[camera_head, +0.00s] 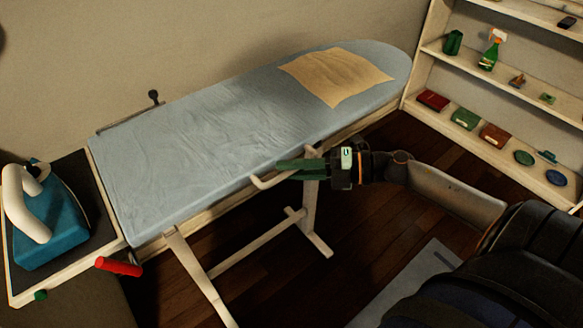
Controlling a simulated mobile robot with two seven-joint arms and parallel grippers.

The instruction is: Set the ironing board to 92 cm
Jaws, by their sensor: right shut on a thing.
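The ironing board (200,150) has a light blue cover and stands on cream legs (200,275), running from lower left to upper right along the wall. My right gripper (285,170) reaches in from the right at the board's near edge. Its green fingers are shut on a cream bar handle (262,183) under that edge; the exact contact is partly hidden by the fingers. A red lever (118,266) sticks out below the board's left end. No height scale can be read. My left gripper is not in view.
A beige cloth (337,76) lies on the board. A teal iron (52,222) stands on the dark rest (88,200) at the left end, with a green knob (40,295) below. Shelves (440,120) with several small items stand right. Wooden floor shows beneath.

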